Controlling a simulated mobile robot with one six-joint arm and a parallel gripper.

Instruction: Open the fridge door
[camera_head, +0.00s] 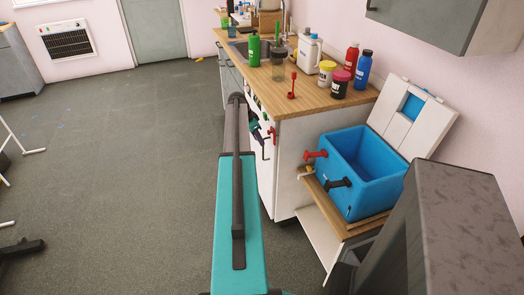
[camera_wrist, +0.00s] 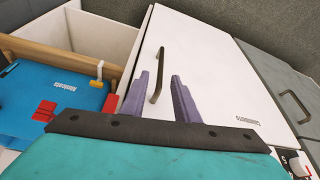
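A white door (camera_wrist: 205,75) with a dark bar handle (camera_wrist: 155,85) and a small printed label fills the middle of the wrist view; I take it as the fridge door. It looks shut. My gripper (camera_wrist: 159,77) has its two purple fingers spread apart. The handle shows between the fingertips, but I cannot tell whether it lies within their grasp. Nothing is clamped. In the head view my arm covers most of the unit's front, and the gripper is small and partly hidden near the white front under the wooden counter (camera_head: 300,98).
A blue open-topped box (camera_head: 365,185) with red and black clips stands right of the counter, close by. Bottles, jars and a sink (camera_head: 238,47) occupy the countertop. A grey door panel (camera_wrist: 280,90) adjoins the white one. The floor (camera_head: 110,140) at left is mostly clear.

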